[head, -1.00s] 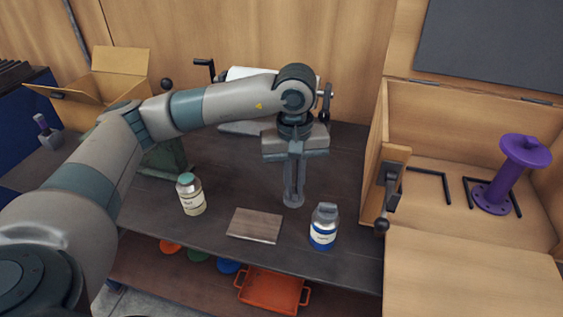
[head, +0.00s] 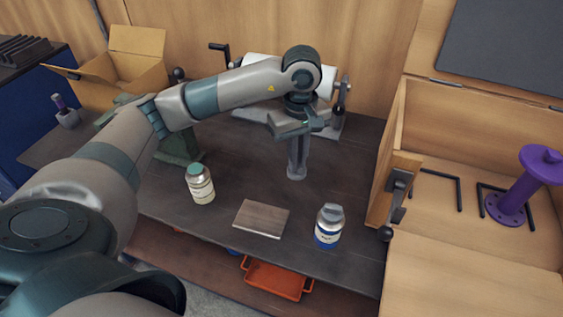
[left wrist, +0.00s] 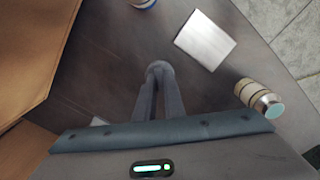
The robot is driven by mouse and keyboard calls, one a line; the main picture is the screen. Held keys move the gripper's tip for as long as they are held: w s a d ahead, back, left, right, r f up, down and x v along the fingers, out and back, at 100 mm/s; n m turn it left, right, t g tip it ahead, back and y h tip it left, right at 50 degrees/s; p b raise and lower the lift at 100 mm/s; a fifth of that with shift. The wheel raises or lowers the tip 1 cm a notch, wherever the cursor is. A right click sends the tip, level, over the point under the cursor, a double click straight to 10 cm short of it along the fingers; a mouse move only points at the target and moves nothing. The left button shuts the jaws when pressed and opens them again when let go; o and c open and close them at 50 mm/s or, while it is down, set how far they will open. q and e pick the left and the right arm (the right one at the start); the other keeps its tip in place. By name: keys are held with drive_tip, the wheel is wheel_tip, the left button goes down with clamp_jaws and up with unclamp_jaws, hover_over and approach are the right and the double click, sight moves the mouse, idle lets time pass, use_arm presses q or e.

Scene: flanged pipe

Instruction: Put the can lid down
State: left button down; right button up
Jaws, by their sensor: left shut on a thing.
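My left gripper (head: 296,173) points down above the dark bench, behind the wooden block. Its fingers are shut on a small grey round thing at their tips, which I take to be the can lid (left wrist: 158,69); the fingers hide most of it. The blue-labelled metal can (head: 328,228) stands upright at the bench's front right, apart from the gripper. A cream-labelled jar with a green top (head: 201,187) stands upright at the left. I cannot tell whether the lid touches the bench. My right gripper is not in view.
A flat wooden block (head: 261,218) lies between the jar and the can. A machine with a white roll (head: 265,70) stands behind my arm. A wooden box wall with a black latch (head: 398,185) bounds the right side. Dark bench around the gripper is clear.

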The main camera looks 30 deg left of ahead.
use_arm(q)
drive_tip(key=w+a+f+p, duration=0.1)
drive_tip(key=a, duration=0.1)
drive_tip(key=w+a+f+p, duration=0.1)
drive_tip(key=w+a+f, duration=0.1)
drive_tip(key=a, duration=0.1)
drive_tip(key=w+a+f+p, duration=0.1)
drive_tip(key=w+a+f, duration=0.1)
drive_tip(key=a, duration=0.1)
drive_tip(key=shift+f+p, duration=0.25)
drive_tip(key=shift+p, duration=0.15)
drive_tip(key=shift+w+a+f, duration=0.2)
drive_tip(key=shift+s+f+p, duration=0.1)
drive_tip(key=shift+f+p, duration=0.45)
wheel_tip(320, 180, down, 2)
drive_tip(key=shift+p, duration=0.6)
drive_tip(key=shift+f, duration=0.45)
drive_tip(key=shift+f, duration=0.1)
